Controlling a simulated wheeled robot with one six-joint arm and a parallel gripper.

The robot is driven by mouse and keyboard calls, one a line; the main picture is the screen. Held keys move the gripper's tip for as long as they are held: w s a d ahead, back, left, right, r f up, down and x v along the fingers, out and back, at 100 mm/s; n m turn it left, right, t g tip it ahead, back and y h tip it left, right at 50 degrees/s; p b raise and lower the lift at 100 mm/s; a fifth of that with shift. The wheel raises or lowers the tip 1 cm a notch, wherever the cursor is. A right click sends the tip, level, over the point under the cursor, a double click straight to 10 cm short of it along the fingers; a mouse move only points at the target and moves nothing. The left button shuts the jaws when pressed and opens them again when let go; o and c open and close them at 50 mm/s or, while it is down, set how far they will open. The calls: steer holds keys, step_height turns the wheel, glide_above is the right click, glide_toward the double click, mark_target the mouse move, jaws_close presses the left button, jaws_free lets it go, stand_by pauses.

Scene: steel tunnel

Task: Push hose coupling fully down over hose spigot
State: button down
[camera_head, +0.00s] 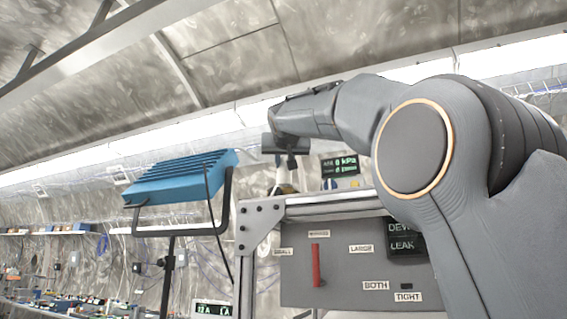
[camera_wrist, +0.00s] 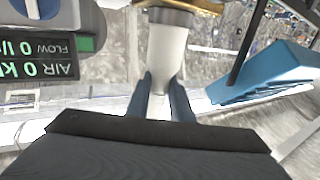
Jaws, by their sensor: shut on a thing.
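My gripper (camera_head: 286,168) points down above the bench top at the middle of the head view. In the wrist view my gripper (camera_wrist: 161,88) has its two dark blue fingers closed on either side of a pale, tapering tube, which I take as the hose coupling (camera_wrist: 169,50). A brass-coloured ring (camera_wrist: 185,5) shows at the tube's wide end, at the top edge. I cannot tell whether it belongs to the coupling or to what is below. The hose spigot cannot be made out.
A lit display (camera_head: 339,167) reading AIR 0 kPa stands right of the gripper, and shows upside down in the wrist view (camera_wrist: 45,70). A blue finned lamp (camera_head: 180,178) on a stand is at left. A grey panel (camera_head: 340,265) with a red handle (camera_head: 316,265) faces me.

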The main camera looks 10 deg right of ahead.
steer(key=shift+f, duration=0.2)
steer(key=c, duration=1.5)
jaws_free()
steer(key=shift+b+v, duration=1.85)
steer(key=shift+v, duration=2)
steer(key=shift+a, duration=0.1)
